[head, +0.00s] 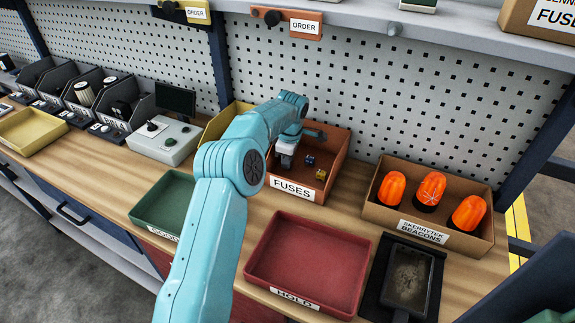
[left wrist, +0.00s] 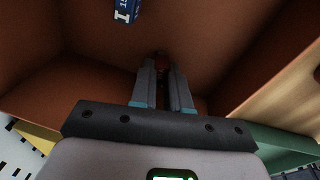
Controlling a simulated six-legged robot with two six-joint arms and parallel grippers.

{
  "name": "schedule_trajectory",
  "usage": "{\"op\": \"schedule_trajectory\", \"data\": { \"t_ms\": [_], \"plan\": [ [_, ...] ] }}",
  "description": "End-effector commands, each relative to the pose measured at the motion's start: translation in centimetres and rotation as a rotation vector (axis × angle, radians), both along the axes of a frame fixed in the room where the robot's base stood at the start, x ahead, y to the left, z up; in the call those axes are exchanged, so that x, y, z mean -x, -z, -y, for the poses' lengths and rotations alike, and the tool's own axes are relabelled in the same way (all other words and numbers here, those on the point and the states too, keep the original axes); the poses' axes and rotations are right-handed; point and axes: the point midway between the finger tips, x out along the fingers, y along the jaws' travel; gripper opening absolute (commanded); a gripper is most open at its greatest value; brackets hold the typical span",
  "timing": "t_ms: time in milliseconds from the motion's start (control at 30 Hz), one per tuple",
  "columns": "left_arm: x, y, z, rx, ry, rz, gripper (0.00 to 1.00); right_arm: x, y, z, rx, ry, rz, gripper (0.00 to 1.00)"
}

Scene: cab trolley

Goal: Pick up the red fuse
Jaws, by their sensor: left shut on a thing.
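My left gripper (left wrist: 162,80) reaches down into the orange-brown FUSES bin (head: 333,148). In the left wrist view its two fingers are shut on a small dark red thing, the red fuse (left wrist: 161,61), which shows only in part between the fingertips. In the head view the left arm and gripper (head: 284,160) hide the held fuse. A blue fuse (head: 310,160) lies in the bin to the right of the gripper; it also shows in the left wrist view (left wrist: 123,12). A yellow fuse (head: 321,175) lies near the blue one. My right gripper is not in view.
A red HOLD tray (head: 352,248) stands in front of the bin, with a green tray (head: 140,212) to its left. A cardboard box (head: 386,214) of orange beacons and a dark tray (head: 437,262) are at right. A control box (head: 143,155) stands left. A pegboard rises behind.

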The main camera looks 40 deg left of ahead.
Motion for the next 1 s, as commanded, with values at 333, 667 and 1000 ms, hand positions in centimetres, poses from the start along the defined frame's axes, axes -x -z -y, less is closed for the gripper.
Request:
{"op": "schedule_trajectory", "data": {
  "t_ms": [333,667,1000],
  "plan": [
    [-0.1,-1.8,0.0,-0.002,-0.001,0.004,0.0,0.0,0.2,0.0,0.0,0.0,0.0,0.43],
    [-0.1,-8.8,0.0,-0.002,-0.001,0.002,0.0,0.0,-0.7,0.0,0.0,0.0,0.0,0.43],
    [0.0,-10.0,0.0,0.003,0.005,-0.009,0.0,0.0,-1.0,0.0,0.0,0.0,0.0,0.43]
  ]
}}
